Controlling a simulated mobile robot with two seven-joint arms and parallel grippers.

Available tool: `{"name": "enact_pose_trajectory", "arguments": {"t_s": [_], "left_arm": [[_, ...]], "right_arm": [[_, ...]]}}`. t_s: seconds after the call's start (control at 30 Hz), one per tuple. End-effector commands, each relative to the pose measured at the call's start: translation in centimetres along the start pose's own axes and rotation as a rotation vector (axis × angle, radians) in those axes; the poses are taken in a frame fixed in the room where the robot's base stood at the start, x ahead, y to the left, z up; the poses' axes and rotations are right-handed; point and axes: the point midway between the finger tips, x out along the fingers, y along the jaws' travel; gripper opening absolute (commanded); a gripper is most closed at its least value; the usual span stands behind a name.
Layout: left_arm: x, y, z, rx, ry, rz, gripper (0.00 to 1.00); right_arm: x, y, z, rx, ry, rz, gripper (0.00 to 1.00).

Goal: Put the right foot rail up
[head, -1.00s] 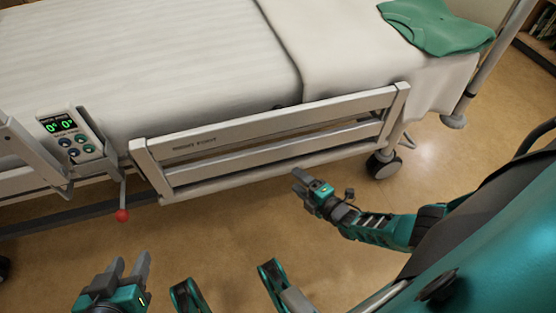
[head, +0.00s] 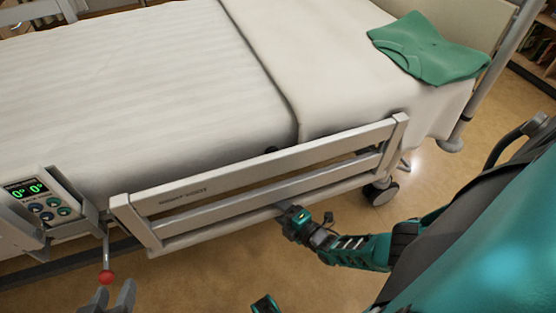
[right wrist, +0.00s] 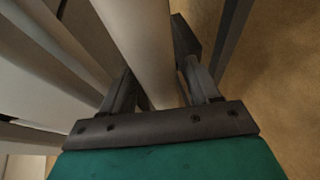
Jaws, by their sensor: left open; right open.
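The right foot rail (head: 185,196), a pale grey frame of long bars, stands along the near side of the bed in the head view. Its top bar is near mattress level. My right gripper (head: 287,212) is at its lowest bar, near mid-length. In the right wrist view, a pale bar (right wrist: 140,38) runs between the open fingers of the right gripper (right wrist: 155,72); whether they touch it is unclear. A lever with a red knob (head: 106,276) hangs by the rail's left end. My left gripper (head: 113,296) is open and empty just below the knob, partly cut off.
A control panel (head: 42,203) with a green display is on another rail section at left. A green folded garment (head: 430,50) lies on the bed (head: 150,90). A caster wheel (head: 380,193) stands below the rail's right end. Floor is clear in front.

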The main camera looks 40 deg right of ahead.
Motion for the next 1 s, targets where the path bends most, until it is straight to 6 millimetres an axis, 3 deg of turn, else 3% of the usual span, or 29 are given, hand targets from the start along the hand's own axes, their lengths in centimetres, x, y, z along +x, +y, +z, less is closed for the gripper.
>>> {"name": "enact_pose_trajectory", "arguments": {"t_s": [0.07, 0.67, 1.0], "left_arm": [[-0.01, 0.02, 0.01, 0.0, 0.0, 0.0, 0.43], [-0.22, 0.14, 0.62, -0.004, -0.013, 0.001, 0.43], [-0.24, 0.09, 0.21, -0.003, -0.008, 0.0, 0.43]], "right_arm": [[0.01, 0.01, -0.01, 0.0, 0.0, 0.0, 0.59], [0.01, 0.01, 0.03, 0.0, 0.0, 0.0, 0.02], [-0.06, 0.09, 0.11, 0.002, -0.001, -0.006, 0.0]]}}
